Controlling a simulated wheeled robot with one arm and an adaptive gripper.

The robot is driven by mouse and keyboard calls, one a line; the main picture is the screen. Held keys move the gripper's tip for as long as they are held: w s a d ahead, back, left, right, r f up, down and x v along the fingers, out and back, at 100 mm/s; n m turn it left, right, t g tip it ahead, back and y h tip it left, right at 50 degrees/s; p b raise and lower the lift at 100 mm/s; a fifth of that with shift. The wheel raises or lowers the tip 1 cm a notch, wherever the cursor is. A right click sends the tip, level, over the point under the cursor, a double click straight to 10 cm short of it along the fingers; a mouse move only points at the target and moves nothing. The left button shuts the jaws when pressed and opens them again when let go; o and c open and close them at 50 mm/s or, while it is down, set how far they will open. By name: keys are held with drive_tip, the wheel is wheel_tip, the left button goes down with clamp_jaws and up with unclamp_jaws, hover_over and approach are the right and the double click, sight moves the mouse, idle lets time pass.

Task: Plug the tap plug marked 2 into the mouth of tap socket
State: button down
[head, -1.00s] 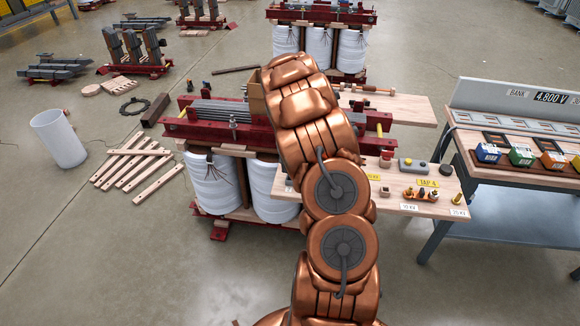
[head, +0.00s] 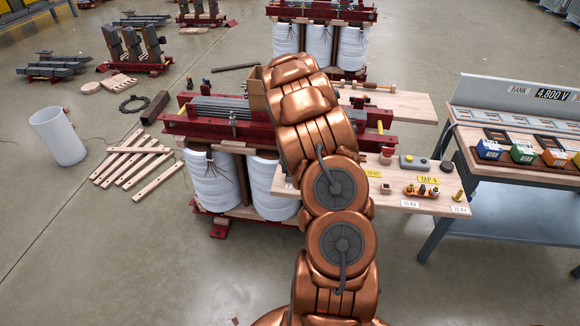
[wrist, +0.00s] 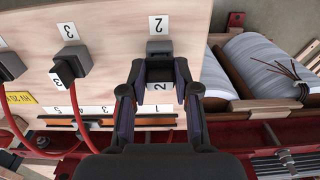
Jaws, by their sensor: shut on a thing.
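In the wrist view, the tap plug marked 2 (wrist: 160,74) is a dark block with a white tag reading 2, between the two fingers of my gripper (wrist: 160,82). The fingers are closed on its sides. The plug is at a pale wooden board, just below a white label 2; I cannot tell whether it still touches the board. An orange and black strip (wrist: 108,123), with number labels 5, 4, 3 and 1 visible, runs below. It may be the tap socket; my fingers cover part of it, and no mouth shows clearly. In the head view my arm hides the gripper.
The plug marked 3 (wrist: 72,60) and another dark plug (wrist: 10,66) are left on the board, with red cables trailing down. A white coil (wrist: 262,66) lies right. In the head view, a table (head: 462,211) with small parts and a bench (head: 464,168) stand right.

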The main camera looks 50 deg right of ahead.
drive_tip(key=shift+f, duration=0.55)
drive_tip(key=c, duration=0.8)
unclamp_jaws()
drive_tip(key=shift+o, duration=0.2)
wheel_tip(320, 180, up, 12)
